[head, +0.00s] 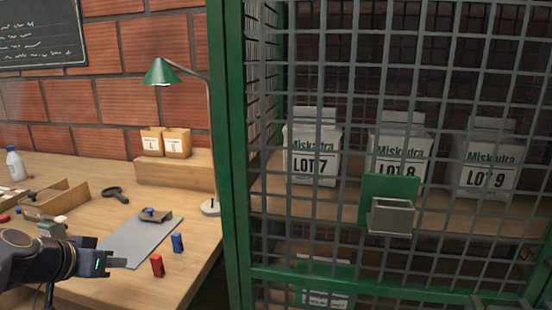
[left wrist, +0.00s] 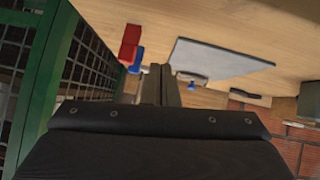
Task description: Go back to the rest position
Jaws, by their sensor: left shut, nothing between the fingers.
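My left gripper (head: 117,262) comes in from the left in the head view, over the front of the wooden table. Its fingers are shut with nothing between them; the closed fingers also show in the left wrist view (left wrist: 161,85). Just right of the fingertips, a red block (head: 157,265) and a blue block (head: 178,242) stand on the table. A grey mat (head: 137,245) lies behind the gripper, with a small blue and dark object (head: 155,215) on it. My right gripper is not in view.
A green-framed mesh cage (head: 232,160) stands right of the table, with Miskadra cartons (head: 314,160) behind its mesh and a small grey box (head: 391,216) on a green plate. A green lamp (head: 160,73), wooden trays (head: 55,197) and a bottle (head: 15,165) are on the table.

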